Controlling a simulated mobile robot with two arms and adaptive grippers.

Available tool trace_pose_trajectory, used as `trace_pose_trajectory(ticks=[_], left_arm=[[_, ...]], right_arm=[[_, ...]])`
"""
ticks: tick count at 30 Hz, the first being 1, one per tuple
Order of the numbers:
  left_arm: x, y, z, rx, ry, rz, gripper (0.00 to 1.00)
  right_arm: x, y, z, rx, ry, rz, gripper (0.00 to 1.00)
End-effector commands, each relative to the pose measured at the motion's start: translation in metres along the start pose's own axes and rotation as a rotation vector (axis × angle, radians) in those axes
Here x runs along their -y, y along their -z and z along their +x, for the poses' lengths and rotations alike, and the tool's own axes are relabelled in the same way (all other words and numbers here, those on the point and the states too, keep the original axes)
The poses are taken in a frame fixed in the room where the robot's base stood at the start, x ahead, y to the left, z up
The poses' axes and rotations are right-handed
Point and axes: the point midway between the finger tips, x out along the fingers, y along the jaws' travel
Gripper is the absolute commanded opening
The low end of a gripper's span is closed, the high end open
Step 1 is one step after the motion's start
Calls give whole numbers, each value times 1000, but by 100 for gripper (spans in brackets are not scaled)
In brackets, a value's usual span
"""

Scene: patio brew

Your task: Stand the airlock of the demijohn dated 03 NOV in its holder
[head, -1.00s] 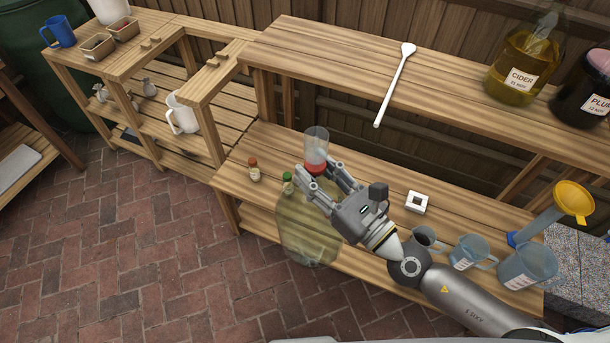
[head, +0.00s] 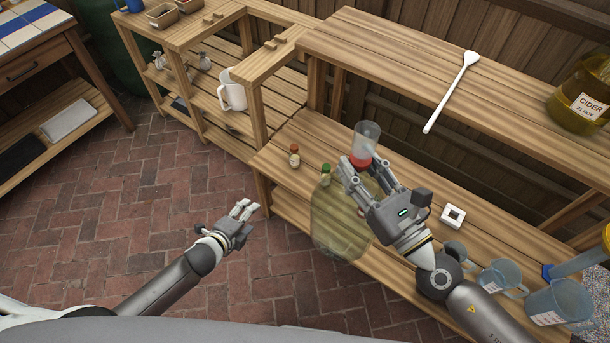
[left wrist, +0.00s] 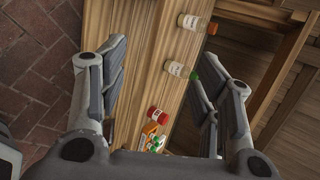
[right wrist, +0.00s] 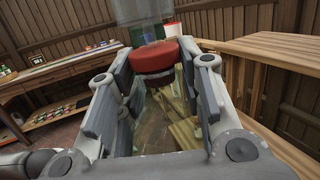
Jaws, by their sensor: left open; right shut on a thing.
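The airlock is a clear cylinder (head: 367,136) on a red bung (head: 359,162), upright over a large clear demijohn (head: 338,222) on the lower bench. My right gripper (head: 360,174) is shut on the airlock at its bung. The red bung also shows between the fingers in the right wrist view (right wrist: 154,56). Whether the bung is clear of the demijohn's neck is hidden. I cannot read a date on this demijohn. A white square block with a hole (head: 453,215), apparently the holder, stands on the bench to the right. My left gripper (head: 246,209) is open and empty over the paving.
Small bottles with orange (head: 294,155) and green (head: 326,174) caps stand left of the demijohn. Clear jugs (head: 502,276) stand at the bench's right. A white spoon (head: 450,92) and a cider demijohn (head: 581,97) are on the upper shelf.

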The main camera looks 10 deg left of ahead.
Motion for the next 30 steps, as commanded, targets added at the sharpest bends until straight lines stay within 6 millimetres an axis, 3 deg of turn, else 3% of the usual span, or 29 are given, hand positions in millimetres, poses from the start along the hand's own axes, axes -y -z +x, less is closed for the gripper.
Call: trace_pose_trajectory(ticks=[1,6,11,15,18,24,30], left_arm=[[32,5,-7,-21,59,113,59],[121,35,-40,-67,245,483,59],[188,71,-87,-78,428,812,59],[236,106,-140,-64,596,1079,59],[261,128,-180,-40,710,1246,59],[290,158,-243,17,881,1470,59],[301,170,-270,50,950,1553,59]], right_arm=[[1,-5,1,11,2,-2,0],[1,-5,1,11,2,-2,0],[1,-5,1,11,2,-2,0],[1,-5,1,11,2,-2,0],[1,-5,1,11,2,-2,0],[1,-5,1,11,2,-2,0],[1,-5,1,11,2,-2,0]])
